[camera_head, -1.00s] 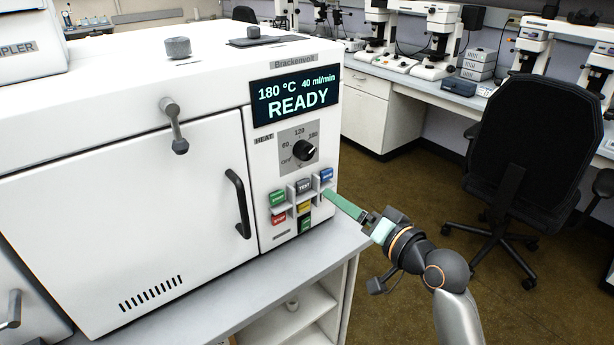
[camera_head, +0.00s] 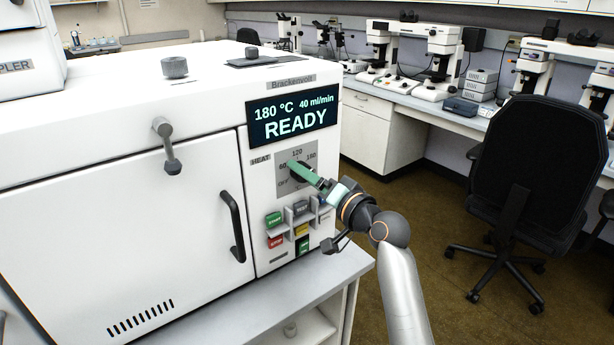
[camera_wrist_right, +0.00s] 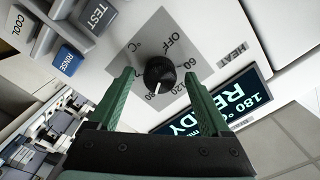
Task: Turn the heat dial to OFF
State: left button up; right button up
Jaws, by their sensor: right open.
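The black heat dial (camera_wrist_right: 160,72) sits on a grey scale plate (camera_head: 283,185) marked OFF, 60, 120 and 180. In the wrist view, its white pointer mark points toward 180. My right gripper (camera_wrist_right: 159,80) is open, with one green finger on each side of the dial in that view. Contact with the dial cannot be made out. In the head view, the right gripper (camera_head: 306,173) is in front of the plate and hides most of the dial. My left gripper is not in view.
The display (camera_head: 293,118) above the dial reads 180 °C, 40 ml/min, READY. Coloured push buttons, including a green START (camera_head: 274,219) and a blue RINSE (camera_wrist_right: 67,60), are below the dial. A black door handle (camera_head: 232,226) stands out to the left. A chair (camera_head: 525,180) is at right.

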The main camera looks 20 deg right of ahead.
jog(key=shift+w+a, duration=0.1)
jog(key=shift+w, duration=0.15)
jog(key=shift+c, duration=0.3)
grip_shut()
